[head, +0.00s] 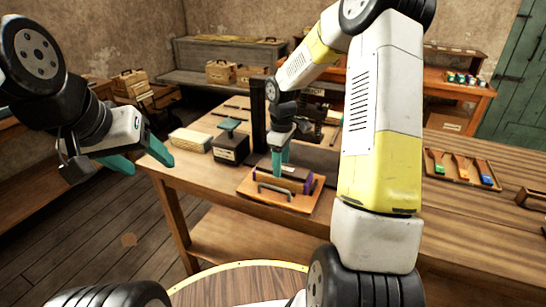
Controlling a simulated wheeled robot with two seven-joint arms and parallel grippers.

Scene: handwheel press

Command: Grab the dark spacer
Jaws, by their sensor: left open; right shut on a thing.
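A dark brown block with purple at its end, which looks like the dark spacer (297,176), is at a wooden board (255,194) on the workbench. My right gripper (279,172) points down over the board, its teal fingers close together at the block and shut on it. The fingertips and exact contact are too small to see clearly. My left gripper (145,162) is open and empty in the air, off the bench's left front corner, its teal fingers spread apart.
The black press column (259,115) stands behind my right gripper. A dark box with a green top (231,148) and a pale block (190,139) are to its left. A tray with coloured pieces (462,168) lies at right. The bench front between is partly hidden by my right arm.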

